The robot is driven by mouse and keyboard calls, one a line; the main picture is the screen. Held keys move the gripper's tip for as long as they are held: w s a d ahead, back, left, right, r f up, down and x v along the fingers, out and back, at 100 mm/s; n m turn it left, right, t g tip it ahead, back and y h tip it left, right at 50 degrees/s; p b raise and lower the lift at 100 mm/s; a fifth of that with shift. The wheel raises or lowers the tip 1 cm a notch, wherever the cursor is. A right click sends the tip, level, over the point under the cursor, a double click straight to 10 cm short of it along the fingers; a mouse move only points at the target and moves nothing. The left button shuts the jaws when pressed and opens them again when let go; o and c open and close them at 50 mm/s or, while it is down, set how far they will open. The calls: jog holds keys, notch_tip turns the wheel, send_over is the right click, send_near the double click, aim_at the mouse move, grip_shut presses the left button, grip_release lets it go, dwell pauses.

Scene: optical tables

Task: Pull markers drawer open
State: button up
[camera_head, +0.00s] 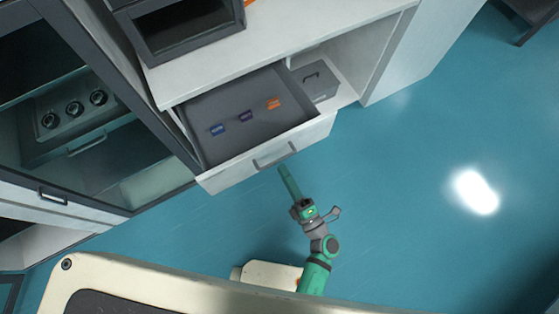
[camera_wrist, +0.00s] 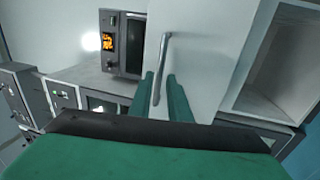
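The drawer (camera_head: 230,95) is pulled out from under the white counter, and its grey inside shows. Small blue, purple and orange labelled items (camera_head: 246,116) lie in it; their text is too small to read. Its front carries a bar handle (camera_head: 273,155), and a bar handle (camera_wrist: 163,60) also shows in the wrist view against a white front. My green gripper (camera_head: 284,171) is just outside the drawer front, close to the handle. In the wrist view my gripper (camera_wrist: 160,88) has its fingers apart, with the handle's near end between them and no clear grip on it.
A grey box with a handle (camera_head: 316,80) stands in an open compartment right of the drawer. A dark-framed glass cabinet (camera_head: 75,110) stands at the left. A dark device (camera_head: 185,25) sits on the counter (camera_head: 290,30). Teal floor (camera_head: 410,180) is clear to the right.

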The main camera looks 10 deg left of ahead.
jog(key=v, duration=0.6)
dwell(0.5)
jog(key=s+r+m+h, duration=0.5)
jog(key=s+m+h, duration=0.1)
jog(key=m, duration=0.7)
jog(key=s+r+m+h, duration=0.6)
jog(key=m, duration=0.6)
jog(key=shift+s+a+m+h, duration=0.2)
jog(key=shift+m+h, duration=0.2)
